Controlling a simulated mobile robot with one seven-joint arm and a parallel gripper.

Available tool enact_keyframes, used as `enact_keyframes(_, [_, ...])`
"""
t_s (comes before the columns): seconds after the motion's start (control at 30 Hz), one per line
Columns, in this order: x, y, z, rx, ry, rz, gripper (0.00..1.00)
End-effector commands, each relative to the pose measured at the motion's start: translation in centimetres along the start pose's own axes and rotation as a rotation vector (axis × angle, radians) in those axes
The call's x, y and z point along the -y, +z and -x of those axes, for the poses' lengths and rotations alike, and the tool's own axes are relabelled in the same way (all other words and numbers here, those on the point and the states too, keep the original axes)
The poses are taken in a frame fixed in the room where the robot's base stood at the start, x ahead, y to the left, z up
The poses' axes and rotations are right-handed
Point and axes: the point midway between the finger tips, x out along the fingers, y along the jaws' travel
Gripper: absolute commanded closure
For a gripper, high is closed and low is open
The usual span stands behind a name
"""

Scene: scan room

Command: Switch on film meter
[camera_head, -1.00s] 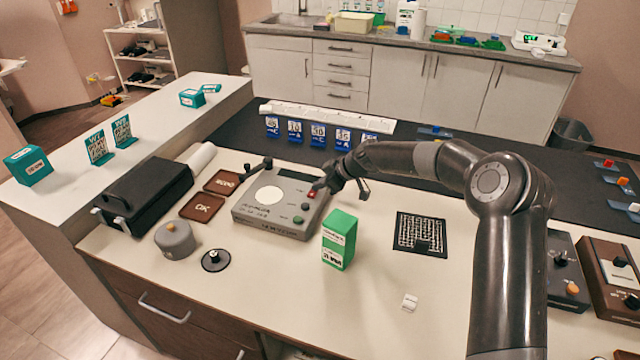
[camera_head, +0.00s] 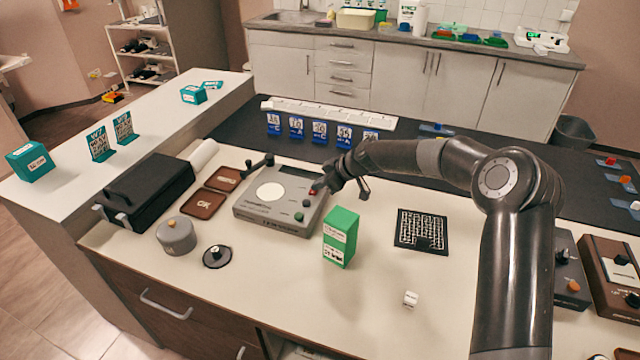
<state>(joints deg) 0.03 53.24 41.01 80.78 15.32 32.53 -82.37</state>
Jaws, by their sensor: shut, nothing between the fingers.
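The film meter appears to be the grey box (camera_head: 262,219) on the cream bench, with a round white disc on top, a small black arm at its back and a red control (camera_head: 313,191) and green controls (camera_head: 299,216) along its right side. My gripper (camera_head: 322,188) is shut and empty at the meter's right back corner, its tips beside the red control. I cannot tell whether they touch it. The gripper hides part of that corner. No lit lamp can be made out on the meter.
A green box (camera_head: 340,238) stands upright just right of the meter. Brown trays (camera_head: 203,204), a grey round pot (camera_head: 176,236) and a black case (camera_head: 148,190) lie to the left. Blue-based cards (camera_head: 319,133) stand behind. A black grid plate (camera_head: 421,231) lies to the right; the bench front is mostly clear.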

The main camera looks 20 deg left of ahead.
Motion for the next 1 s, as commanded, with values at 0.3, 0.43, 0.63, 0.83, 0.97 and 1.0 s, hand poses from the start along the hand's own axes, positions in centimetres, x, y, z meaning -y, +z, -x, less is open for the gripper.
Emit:
enact_keyframes(0.3, [0.2, -2.8, 2.9, 0.000, 0.003, 0.004, 1.00])
enact_keyframes(0.43, [0.2, -2.7, 6.1, 0.002, 0.004, 0.000, 1.00])
enact_keyframes(0.63, [0.5, -2.8, 10.2, 0.001, 0.003, 0.000, 1.00])
enact_keyframes(0.83, [0.6, -2.8, 12.4, 0.000, 0.000, 0.000, 1.00])
enact_keyframes(0.97, [0.7, -2.8, 12.8, 0.000, 0.000, 0.000, 1.00])
enact_keyframes(1.0, [0.7, -2.8, 12.8, 0.000, 0.000, 0.000, 1.00])
